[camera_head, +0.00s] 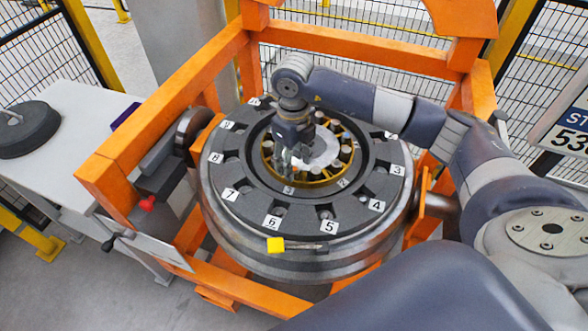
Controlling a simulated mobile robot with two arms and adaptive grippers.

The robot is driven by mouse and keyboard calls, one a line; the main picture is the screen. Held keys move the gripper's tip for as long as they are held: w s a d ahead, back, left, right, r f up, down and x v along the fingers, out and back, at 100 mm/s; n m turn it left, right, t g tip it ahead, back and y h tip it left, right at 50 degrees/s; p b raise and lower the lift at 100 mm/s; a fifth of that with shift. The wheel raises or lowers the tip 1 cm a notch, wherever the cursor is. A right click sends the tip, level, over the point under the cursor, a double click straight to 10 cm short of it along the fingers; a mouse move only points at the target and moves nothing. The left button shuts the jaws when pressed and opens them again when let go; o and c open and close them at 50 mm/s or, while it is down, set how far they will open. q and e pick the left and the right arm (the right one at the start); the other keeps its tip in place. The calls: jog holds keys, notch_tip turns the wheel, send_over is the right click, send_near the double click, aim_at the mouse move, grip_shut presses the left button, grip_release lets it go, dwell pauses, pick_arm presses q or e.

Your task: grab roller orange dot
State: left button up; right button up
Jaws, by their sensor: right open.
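A brass-coloured bearing cage (322,180) with several grey rollers (345,149) sits in the middle of the dark numbered ring. I cannot make out an orange dot on any roller at this size. My right gripper (291,166) points down over the left part of the cage, its arm coming in from the right. It is open. The gripper hides some rollers behind it, and I cannot tell whether its fingertips touch the cage. My left gripper is not in view.
The dark ring (256,197) with number labels lies on a large steel wheel (279,266) inside an orange frame (165,92). A white table (62,142) with a dark disc (22,130) stands left.

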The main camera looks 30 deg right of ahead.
jog(key=shift+f, duration=1.05)
grip_shut()
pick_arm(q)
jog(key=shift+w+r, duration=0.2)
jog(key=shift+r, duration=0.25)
pick_arm(e)
jog(key=shift+w, duration=0.1)
